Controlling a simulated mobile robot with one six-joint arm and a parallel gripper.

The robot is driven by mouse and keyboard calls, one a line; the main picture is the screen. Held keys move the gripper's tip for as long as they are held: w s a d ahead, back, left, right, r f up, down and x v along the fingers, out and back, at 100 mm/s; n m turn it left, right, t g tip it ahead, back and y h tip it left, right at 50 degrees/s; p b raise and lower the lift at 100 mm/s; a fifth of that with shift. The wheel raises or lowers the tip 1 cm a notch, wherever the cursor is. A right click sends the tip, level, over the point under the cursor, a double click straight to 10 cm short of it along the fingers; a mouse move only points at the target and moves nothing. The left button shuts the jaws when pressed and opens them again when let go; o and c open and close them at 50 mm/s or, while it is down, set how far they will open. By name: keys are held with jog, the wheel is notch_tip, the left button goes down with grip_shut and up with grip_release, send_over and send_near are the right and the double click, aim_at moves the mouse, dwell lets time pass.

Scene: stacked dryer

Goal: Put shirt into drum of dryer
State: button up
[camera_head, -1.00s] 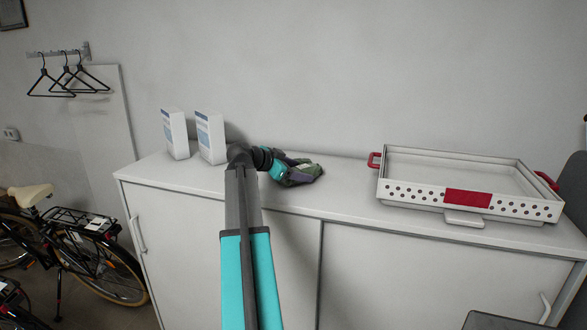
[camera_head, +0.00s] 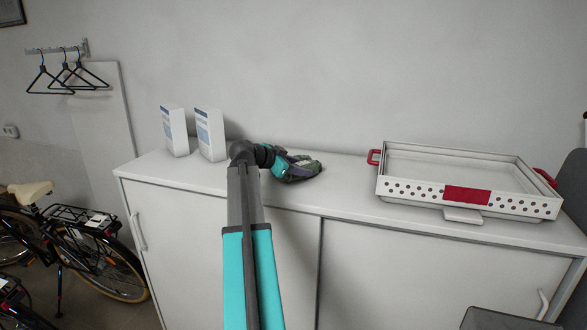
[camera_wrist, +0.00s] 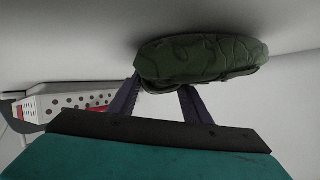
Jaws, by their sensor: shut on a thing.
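The shirt (camera_head: 306,167) is a small dark green bundle on top of the white cabinet, right of the two boxes. My gripper (camera_head: 289,170) reaches over the cabinet top from the left and is shut on the shirt. In the wrist view, the two dark fingers (camera_wrist: 160,90) meet the shirt's lower edge, and their tips are hidden behind the cloth. No dryer or drum shows in either view.
A white perforated tray (camera_head: 412,191) with red handles stands at the right of the white cabinet (camera_head: 345,205). Two white boxes (camera_head: 208,136) stand at its left. A bicycle (camera_head: 85,250) is at lower left, hangers (camera_head: 70,75) on the wall. The cabinet top between shirt and tray is clear.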

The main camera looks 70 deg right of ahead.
jog(key=shift+f, duration=0.1)
jog(key=shift+c, duration=0.7)
jog(key=shift+r, duration=0.2)
jog(key=shift+r+b, duration=0.9)
jog(key=shift+r, duration=0.7)
jog(key=a, duration=0.1)
jog(key=s+a, duration=0.1)
jog(key=shift+s+a+b, duration=0.15)
jog(key=shift+a+b, duration=0.25)
jog(key=s+a+b, duration=0.1)
jog(key=s+a, duration=0.1)
jog(key=a, duration=0.2)
jog(key=s+a+r+b, duration=0.1)
jog(key=a, duration=0.2)
jog(key=s+a+b, duration=0.1)
jog(key=s+a, duration=0.1)
jog(key=a, duration=0.2)
jog(key=shift+s+a+r, duration=0.25)
jog(key=shift+s+a, duration=0.05)
jog(key=shift+s, duration=0.05)
jog(key=shift+w, duration=0.15)
